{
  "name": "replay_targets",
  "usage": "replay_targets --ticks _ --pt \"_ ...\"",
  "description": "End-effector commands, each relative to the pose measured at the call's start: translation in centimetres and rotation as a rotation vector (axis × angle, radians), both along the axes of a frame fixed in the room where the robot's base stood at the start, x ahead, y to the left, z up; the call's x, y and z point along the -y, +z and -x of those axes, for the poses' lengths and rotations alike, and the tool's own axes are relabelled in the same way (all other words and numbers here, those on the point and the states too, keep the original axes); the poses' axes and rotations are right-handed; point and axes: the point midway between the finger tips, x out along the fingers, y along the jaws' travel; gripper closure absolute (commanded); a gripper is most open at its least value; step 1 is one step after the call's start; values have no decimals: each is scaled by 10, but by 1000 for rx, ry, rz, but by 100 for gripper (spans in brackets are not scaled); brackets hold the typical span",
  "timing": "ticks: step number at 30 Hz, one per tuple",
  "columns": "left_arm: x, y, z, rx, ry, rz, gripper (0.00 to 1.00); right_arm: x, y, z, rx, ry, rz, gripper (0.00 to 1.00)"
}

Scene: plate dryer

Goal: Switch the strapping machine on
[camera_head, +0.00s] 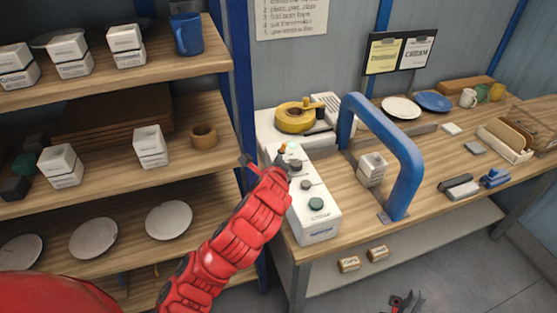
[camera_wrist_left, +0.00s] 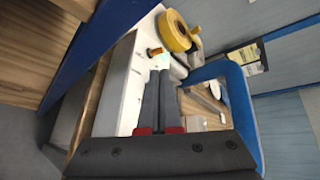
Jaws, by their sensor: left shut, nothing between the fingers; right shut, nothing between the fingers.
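The strapping machine is a long white box (camera_head: 322,227) at the left end of the workbench, with a blue arch (camera_head: 396,150) beside it. Its top carries dark round controls, one of them a green-grey button (camera_head: 316,204), and a small orange-tipped part (camera_head: 282,148) at the far end. My left gripper (camera_head: 290,163) is over the far part of this top. In the left wrist view its dark fingers (camera_wrist_left: 160,74) are together and empty, just short of the orange-tipped part (camera_wrist_left: 154,51). Contact cannot be told. My right gripper (camera_head: 408,301) is low at the bottom edge, shut and empty.
A yellow tape roll (camera_head: 299,117) sits behind the controls. A small white box (camera_head: 373,169) stands under the arch. A wooden shelf (camera_head: 205,65) with boxes and plates is on the left. Plates, mugs and trays lie farther right on the bench (camera_head: 425,172).

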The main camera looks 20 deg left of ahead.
Motion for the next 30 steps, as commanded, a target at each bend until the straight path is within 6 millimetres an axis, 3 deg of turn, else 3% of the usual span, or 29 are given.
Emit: replay_targets --ticks 7,23,26,30 --pt "4 8 15 0 -1 0 100 0 -5 0 0 0 0 100" --pt "5 9 17 2 -3 2 100 0 -5 0 0 0 0 100" --pt "8 8 13 25 -11 39 100 0 -6 0 0 0 0 100" --pt "24 11 1 145 -65 217 100 0 -7 0 0 0 0 100"
